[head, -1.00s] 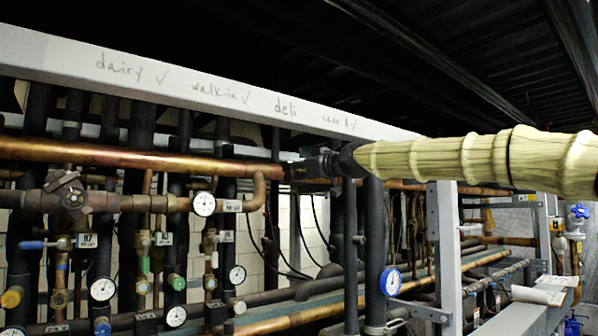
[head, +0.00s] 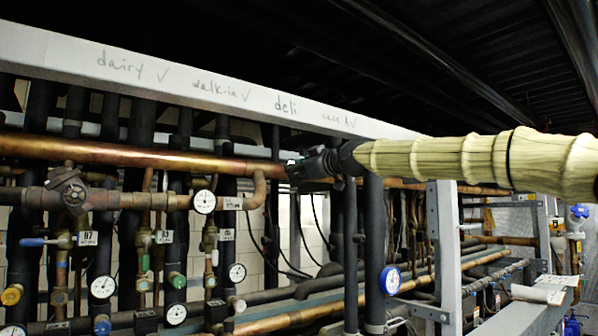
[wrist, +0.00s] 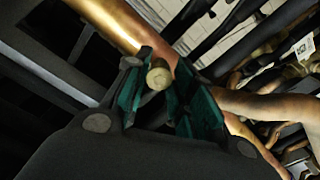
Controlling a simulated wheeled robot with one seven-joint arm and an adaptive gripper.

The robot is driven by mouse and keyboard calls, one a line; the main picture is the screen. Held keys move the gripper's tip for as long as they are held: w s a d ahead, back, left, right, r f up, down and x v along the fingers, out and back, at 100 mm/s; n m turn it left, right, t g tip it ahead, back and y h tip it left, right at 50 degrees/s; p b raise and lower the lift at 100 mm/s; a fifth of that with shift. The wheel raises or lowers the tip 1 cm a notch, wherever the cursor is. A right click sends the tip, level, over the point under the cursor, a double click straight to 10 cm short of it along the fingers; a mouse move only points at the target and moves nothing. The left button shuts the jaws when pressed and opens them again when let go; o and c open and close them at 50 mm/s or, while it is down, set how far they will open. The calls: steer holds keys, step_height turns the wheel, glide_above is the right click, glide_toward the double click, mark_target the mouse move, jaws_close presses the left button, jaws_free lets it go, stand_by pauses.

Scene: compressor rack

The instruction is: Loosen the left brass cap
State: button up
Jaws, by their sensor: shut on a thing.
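In the wrist view, a small round brass cap (wrist: 158,75) sits between the teal pads of my gripper (wrist: 160,92), close to a copper pipe (wrist: 112,22). My gripper is shut on the cap. In the head view, my gripper (head: 298,170) reaches in from the right and meets the long copper pipe (head: 140,157) near its right elbow. The cap is hidden behind the gripper there. I cannot tell from the head view how far the cap is turned.
A white beam (head: 200,85) with handwritten labels runs above the pipe. Valves, gauges (head: 204,202) and dark vertical pipes crowd the left. A grey upright post (head: 443,250) and a blue-rimmed gauge (head: 390,280) stand below my covered arm.

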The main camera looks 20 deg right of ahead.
steer(key=o, duration=1)
steer(key=shift+d, duration=0.1)
steer(key=shift+s, duration=0.1)
steer(key=shift+v, duration=3.65)
steer(key=shift+d, duration=0.2)
